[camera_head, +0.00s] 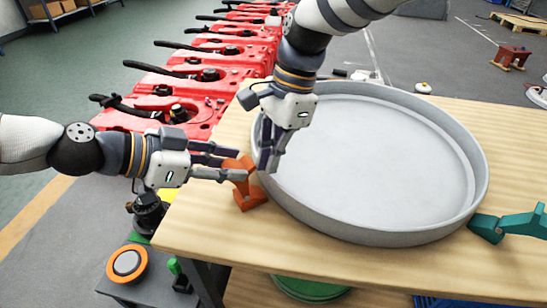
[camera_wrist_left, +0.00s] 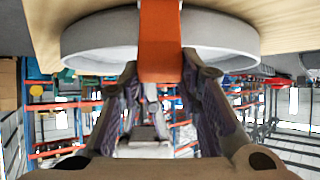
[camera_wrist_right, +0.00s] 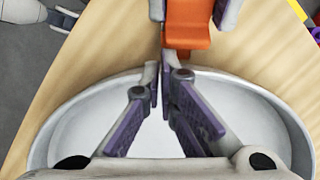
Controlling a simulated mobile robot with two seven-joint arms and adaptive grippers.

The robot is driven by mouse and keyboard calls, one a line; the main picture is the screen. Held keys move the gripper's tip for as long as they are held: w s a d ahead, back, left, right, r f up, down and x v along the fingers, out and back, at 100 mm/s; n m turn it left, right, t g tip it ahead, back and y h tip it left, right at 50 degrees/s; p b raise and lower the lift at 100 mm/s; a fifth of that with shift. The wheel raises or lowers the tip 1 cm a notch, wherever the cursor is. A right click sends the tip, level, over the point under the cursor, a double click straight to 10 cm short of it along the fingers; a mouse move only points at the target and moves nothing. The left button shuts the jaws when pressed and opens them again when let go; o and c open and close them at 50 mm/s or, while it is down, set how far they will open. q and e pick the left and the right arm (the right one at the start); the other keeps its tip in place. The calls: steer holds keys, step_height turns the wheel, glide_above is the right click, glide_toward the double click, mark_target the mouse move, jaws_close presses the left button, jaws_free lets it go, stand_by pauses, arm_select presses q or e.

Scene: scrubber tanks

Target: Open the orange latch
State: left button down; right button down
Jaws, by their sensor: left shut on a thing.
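The orange latch (camera_head: 243,188) stands at the left edge of the wooden table, beside the round grey tank lid (camera_head: 370,238). My left gripper (camera_head: 240,168) reaches in from the left, shut on the upper part of the latch. In the left wrist view the latch (camera_wrist_left: 160,45) lies between the two fingertips. My right gripper (camera_head: 268,160) points down at the lid's left rim, just right of the latch. In the right wrist view its fingertips (camera_wrist_right: 163,78) are close together near the rim, and the latch (camera_wrist_right: 188,25) is just beyond. Whether they touch the rim is unclear.
A teal latch (camera_head: 500,226) sits at the lid's right edge. Red scrubber machines (camera_head: 205,85) stand in a row behind the table on the left. A small dark stand with an orange ring (camera_head: 128,264) is below the left arm. The front tabletop is clear.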

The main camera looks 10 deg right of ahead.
arm_select(q)
steer(key=c, duration=1.2)
jaws_free()
steer(key=shift+o, duration=0.2)
steer(key=v, duration=1.1)
steer(key=s+d+f+n+g+y, duration=0.1)
steer(key=s+f+n+g+y, duration=0.45)
steer(key=s+f, duration=1.35)
steer(key=s+a+f+n+y, duration=0.2)
steer(key=s+a+f+n, duration=0.2)
steer(key=s+a+f, duration=0.2)
steer(key=s+a+f+n+g+y, duration=0.1)
steer(key=s+a+f+n+y, duration=0.2)
steer(key=s+a+f, duration=0.3)
steer(key=s+f+n, duration=0.1)
steer(key=s, duration=0.3)
steer(key=shift+s+a+p, duration=0.2)
steer(key=shift+s+p, duration=0.15)
steer(key=shift+s, duration=0.05)
